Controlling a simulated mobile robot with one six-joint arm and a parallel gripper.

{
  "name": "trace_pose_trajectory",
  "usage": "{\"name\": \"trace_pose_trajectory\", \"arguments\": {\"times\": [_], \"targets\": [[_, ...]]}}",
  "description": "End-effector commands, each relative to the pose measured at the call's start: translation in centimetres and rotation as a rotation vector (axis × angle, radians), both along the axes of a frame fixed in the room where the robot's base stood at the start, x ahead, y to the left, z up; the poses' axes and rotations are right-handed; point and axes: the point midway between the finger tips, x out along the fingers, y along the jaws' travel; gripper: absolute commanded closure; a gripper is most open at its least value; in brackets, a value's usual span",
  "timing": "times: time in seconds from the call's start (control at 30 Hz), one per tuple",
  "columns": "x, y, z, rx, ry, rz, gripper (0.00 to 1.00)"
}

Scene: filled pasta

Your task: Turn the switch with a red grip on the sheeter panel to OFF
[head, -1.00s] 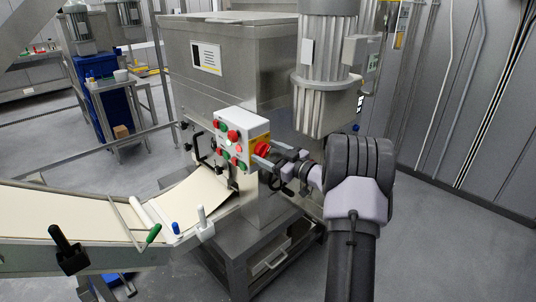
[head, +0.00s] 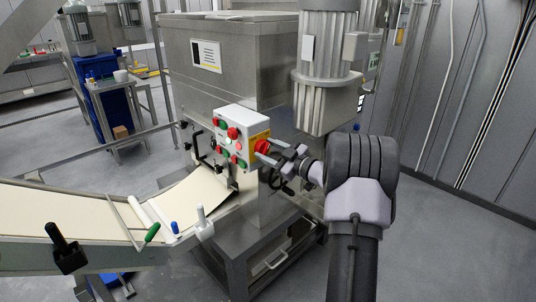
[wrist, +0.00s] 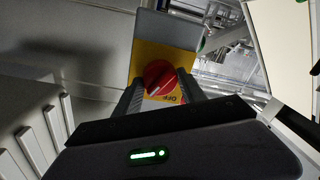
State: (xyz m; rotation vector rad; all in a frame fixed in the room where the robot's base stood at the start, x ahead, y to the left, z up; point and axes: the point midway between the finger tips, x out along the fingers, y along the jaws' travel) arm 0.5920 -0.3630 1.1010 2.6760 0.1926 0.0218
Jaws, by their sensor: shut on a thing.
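The switch's red grip (head: 262,146) is a round red knob on a yellow plate, on the side face of the white sheeter panel (head: 248,121). In the wrist view the red grip (wrist: 159,75) sits between the two fingertips of my gripper (wrist: 160,88). A pale mark shows on the knob, and an "OFF" label (wrist: 172,99) is partly visible on the yellow plate. In the head view my gripper (head: 270,149) reaches in from the right and is shut on the red grip. The fingers hide part of the plate, and I cannot tell which position the knob points to.
Several red and green buttons (head: 232,132) are on the panel's front. A large motor (head: 325,75) hangs just above my arm. A conveyor with a dough sheet (head: 60,212) runs at lower left. The floor at right is clear.

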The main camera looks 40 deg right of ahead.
Motion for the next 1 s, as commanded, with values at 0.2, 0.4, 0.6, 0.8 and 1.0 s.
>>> {"name": "trace_pose_trajectory", "arguments": {"times": [0.2, 0.4, 0.6, 0.8, 1.0], "targets": [[-0.02, 0.04, -0.32, -0.205, -0.016, 0.0, 0.93], [-0.03, 0.07, -0.32, -0.394, -0.03, 0.001, 0.93], [-0.03, 0.1, -0.32, -0.583, -0.045, 0.0, 0.93], [-0.03, 0.12, -0.29, -0.773, -0.06, 0.0, 0.93], [-0.03, 0.16, -0.19, -0.954, -0.074, 0.001, 0.93]]}}
